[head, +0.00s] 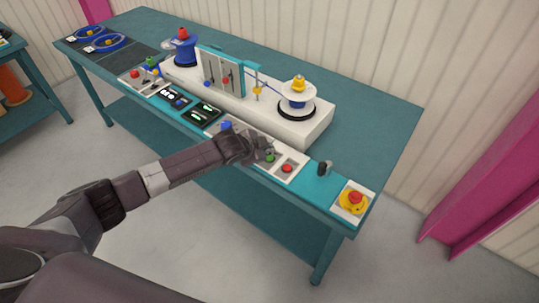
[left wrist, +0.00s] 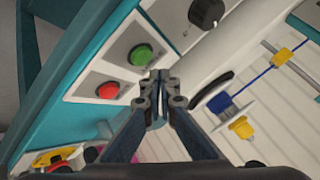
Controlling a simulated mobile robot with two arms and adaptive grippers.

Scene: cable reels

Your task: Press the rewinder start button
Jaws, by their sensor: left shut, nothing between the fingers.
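The green button (head: 269,157) sits on a white panel at the front of the teal bench, with a red button (head: 287,168) to its right. My left gripper (head: 259,151) is shut and empty, its tips close to the green button. In the left wrist view, the shut fingertips (left wrist: 158,80) show beside and below the green button (left wrist: 140,55), and the red button (left wrist: 108,90) lies to the left. I cannot tell how high the tips are above the panel. My right gripper is out of view.
A black knob (left wrist: 206,13) is on the same panel row. A yellow emergency stop with a red top (head: 354,200) and a small black switch (head: 324,168) stand to the right. Behind is the white rewinder base (head: 317,130) with a white reel (head: 298,92).

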